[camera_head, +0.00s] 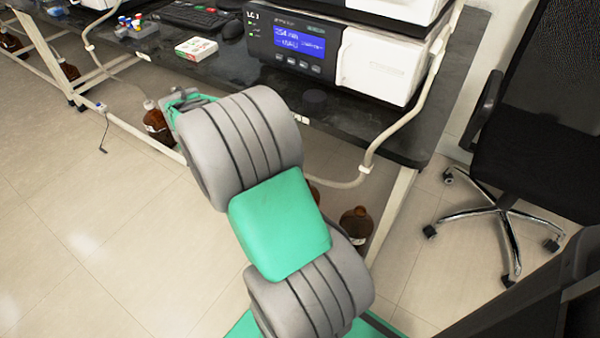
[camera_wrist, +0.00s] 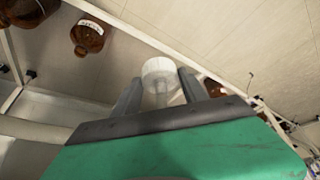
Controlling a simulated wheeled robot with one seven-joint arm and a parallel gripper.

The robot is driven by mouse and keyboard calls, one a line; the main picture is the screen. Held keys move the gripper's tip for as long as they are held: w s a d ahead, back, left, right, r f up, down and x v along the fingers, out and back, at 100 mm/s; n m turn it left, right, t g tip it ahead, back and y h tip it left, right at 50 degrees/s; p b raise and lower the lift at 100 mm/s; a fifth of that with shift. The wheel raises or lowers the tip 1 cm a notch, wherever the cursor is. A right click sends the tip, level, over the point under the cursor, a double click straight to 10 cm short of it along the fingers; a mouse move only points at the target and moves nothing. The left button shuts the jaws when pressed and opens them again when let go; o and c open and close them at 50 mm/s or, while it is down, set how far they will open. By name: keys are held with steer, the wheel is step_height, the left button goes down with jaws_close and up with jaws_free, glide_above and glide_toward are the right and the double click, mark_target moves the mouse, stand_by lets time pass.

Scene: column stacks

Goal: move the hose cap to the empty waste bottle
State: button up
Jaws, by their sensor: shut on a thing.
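My gripper (camera_wrist: 160,76) is shut on the white hose cap (camera_wrist: 158,67), which sits between the two fingertips in the wrist view. The cap is hidden behind my arm in the head view. Brown bottles stand on the floor under the bench: one (camera_head: 155,124) beside the end of my arm, another (camera_head: 356,226) right of my arm. In the wrist view one labelled bottle (camera_wrist: 88,37) is at upper left, another (camera_wrist: 26,10) at the corner, and one (camera_wrist: 215,88) partly behind the right finger. I cannot tell which is the empty waste bottle.
A dark bench (camera_head: 400,136) carries an instrument (camera_head: 335,52) and a small box (camera_head: 196,48). A pale hose (camera_head: 408,120) hangs from the instrument past the bench edge. An office chair (camera_head: 530,130) stands at right. The tiled floor (camera_head: 80,200) at left is clear.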

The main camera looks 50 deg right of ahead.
steer(key=s+d+f+m+g+b, duration=0.1)
steer(key=s+d+f+m, duration=0.2)
steer(key=d+f, duration=0.4)
steer(key=s+d+f+m+g+h+b, duration=0.1)
steer(key=s+d+f+m+g, duration=0.1)
steer(key=s+d+f+m, duration=0.2)
steer(key=s+d+f+m+g+b, duration=0.1)
steer(key=s+d+f+m, duration=0.3)
steer(key=d+f, duration=0.6)
steer(key=shift+s+d+f+h+b, duration=0.15)
steer(key=shift+s+d, duration=0.2)
steer(key=shift+d, duration=0.6)
steer(key=shift+s+d+r+h+b, duration=0.1)
steer(key=shift+s+d, duration=0.2)
steer(key=shift+d, duration=0.65)
steer(key=shift+s+d+f+h+b, duration=0.15)
steer(key=shift+s+d, duration=0.2)
steer(key=shift+d, duration=0.6)
steer(key=shift+f+b, duration=1.05)
steer(key=shift+f, duration=0.65)
steer(key=shift+a+f+b, duration=0.2)
steer(key=shift+f+b, duration=0.6)
steer(key=shift+f, duration=0.1)
steer(key=o, duration=1.4)
